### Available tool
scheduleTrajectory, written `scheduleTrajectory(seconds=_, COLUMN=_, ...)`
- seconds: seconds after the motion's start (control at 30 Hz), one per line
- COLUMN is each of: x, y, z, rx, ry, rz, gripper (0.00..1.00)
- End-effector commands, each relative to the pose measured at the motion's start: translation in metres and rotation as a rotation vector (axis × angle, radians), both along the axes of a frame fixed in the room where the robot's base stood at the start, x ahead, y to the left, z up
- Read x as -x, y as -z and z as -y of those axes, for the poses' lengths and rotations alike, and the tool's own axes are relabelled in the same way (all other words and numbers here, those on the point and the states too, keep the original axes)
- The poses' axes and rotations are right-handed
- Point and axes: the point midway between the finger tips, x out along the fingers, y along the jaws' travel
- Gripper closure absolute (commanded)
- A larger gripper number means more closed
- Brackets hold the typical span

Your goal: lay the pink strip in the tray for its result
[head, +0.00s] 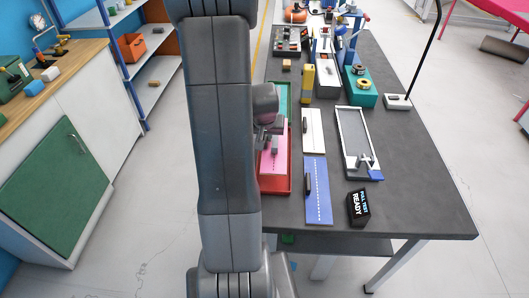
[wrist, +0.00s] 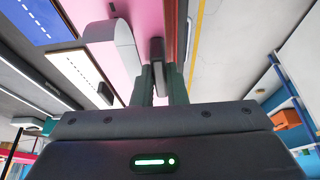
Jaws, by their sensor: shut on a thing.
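The pink strip (head: 273,165) is over the red tray (head: 276,192), within its rim in the head view; I cannot tell whether it rests on the floor or hangs just above. A grey curved flap stands on the strip (wrist: 100,32). My gripper (wrist: 160,82) is shut on the dark upright handle (wrist: 157,56) of the strip. In the head view my gripper (head: 266,135) is at the strip's left side, partly hidden by my arm. A green tray (head: 283,92) lies just behind the red one, partly hidden.
A white strip (head: 313,138) and a blue strip (head: 318,200) with dark handles lie right of the trays. A grey-framed fixture (head: 345,125) and a black block marked READY (head: 358,207) stand further right. Yellow (head: 308,82) and teal (head: 360,92) items stand behind.

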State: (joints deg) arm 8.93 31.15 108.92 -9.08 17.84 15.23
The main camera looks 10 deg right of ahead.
Motion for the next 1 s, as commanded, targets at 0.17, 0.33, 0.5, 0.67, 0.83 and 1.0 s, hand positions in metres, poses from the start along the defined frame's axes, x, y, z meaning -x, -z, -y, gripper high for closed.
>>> scheduleTrajectory(seconds=0.17, x=0.000, y=0.026, z=0.000, rx=0.000, ry=-0.001, rz=-0.001, gripper=1.00)
scheduleTrajectory(seconds=0.33, x=0.001, y=0.044, z=0.000, rx=-0.001, ry=0.000, rz=-0.004, gripper=1.00)
scheduleTrajectory(seconds=0.5, x=0.000, y=0.067, z=0.000, rx=0.000, ry=-0.001, rz=0.000, gripper=1.00)
scheduleTrajectory(seconds=0.67, x=0.000, y=0.067, z=0.000, rx=-0.001, ry=0.000, rz=0.001, gripper=1.00)
scheduleTrajectory(seconds=0.83, x=0.000, y=0.068, z=0.000, rx=-0.001, ry=0.000, rz=0.001, gripper=1.00)
scheduleTrajectory(seconds=1.0, x=0.000, y=0.069, z=0.000, rx=-0.001, ry=0.000, rz=0.001, gripper=0.79)
